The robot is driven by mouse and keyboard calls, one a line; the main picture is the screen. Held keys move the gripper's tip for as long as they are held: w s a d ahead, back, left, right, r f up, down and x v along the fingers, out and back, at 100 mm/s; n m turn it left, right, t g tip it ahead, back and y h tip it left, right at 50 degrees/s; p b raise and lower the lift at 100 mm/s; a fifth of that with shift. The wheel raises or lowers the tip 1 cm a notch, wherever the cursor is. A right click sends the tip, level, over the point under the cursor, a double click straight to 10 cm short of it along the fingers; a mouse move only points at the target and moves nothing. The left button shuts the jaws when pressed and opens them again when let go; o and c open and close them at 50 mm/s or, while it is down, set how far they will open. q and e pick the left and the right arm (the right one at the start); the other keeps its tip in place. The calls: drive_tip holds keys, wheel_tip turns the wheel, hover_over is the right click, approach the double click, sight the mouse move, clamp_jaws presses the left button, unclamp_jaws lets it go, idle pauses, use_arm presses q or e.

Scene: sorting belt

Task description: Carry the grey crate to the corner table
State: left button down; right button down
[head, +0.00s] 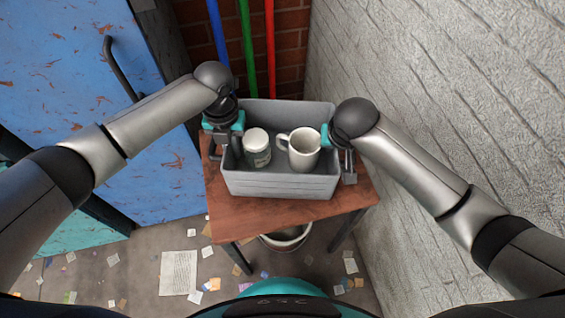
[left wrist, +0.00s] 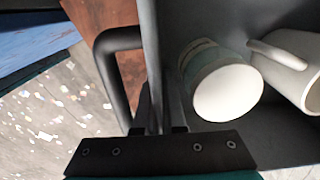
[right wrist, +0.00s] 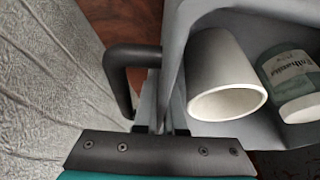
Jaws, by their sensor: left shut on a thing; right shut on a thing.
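The grey crate (head: 280,186) is over the wooden corner table (head: 225,208), level, and looks to be resting on its top. A white mug (head: 304,150) and a jar with a white lid (head: 257,146) stand inside it. My left gripper (head: 222,140) is shut on the crate's left side by the handle; the crate wall shows between its fingers in the left wrist view (left wrist: 158,110). My right gripper (head: 341,145) is shut on the crate's right side by the other handle, as the right wrist view (right wrist: 165,110) also shows. The crate's underside is hidden.
A blue door (head: 70,70) with a dark handle stands at the left. A rough grey wall (head: 440,90) is close on the right. Coloured pipes (head: 247,50) run down the brick wall behind. A bucket (head: 287,238) is under the table, and paper scraps litter the floor.

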use_arm(q)
drive_tip(key=c, duration=1)
unclamp_jaws()
use_arm(e)
drive_tip(key=c, duration=1)
unclamp_jaws()
drive_tip(key=shift+f, duration=0.1)
use_arm(q)
drive_tip(key=shift+r, duration=0.1)
